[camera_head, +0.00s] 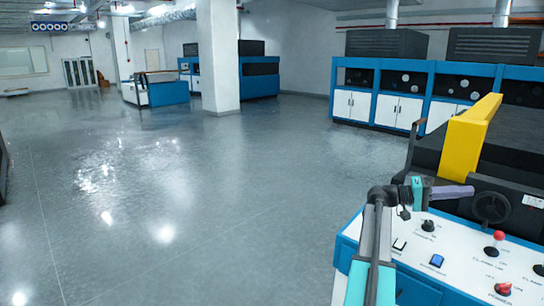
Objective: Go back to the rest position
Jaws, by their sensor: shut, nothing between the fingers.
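My arm rises from the bottom of the head view over the front edge of a machine's control panel (408,262). It bends right at a dark wrist, and my gripper (466,191) lies beyond a teal collar, with a purple part pointing right. The gripper is shut and small in the picture, with nothing seen in it. It appears in front of the machine, left of a black handwheel (492,208) and below a yellow arm-like bar (468,135). I cannot tell whether it touches the machine.
The panel carries a black knob (428,225), a blue button (437,261), a red-topped lever (499,237) and a red switch (503,289). The grey floor (190,200) is open to the left. A white pillar (218,60) and blue cabinets (400,95) stand farther back.

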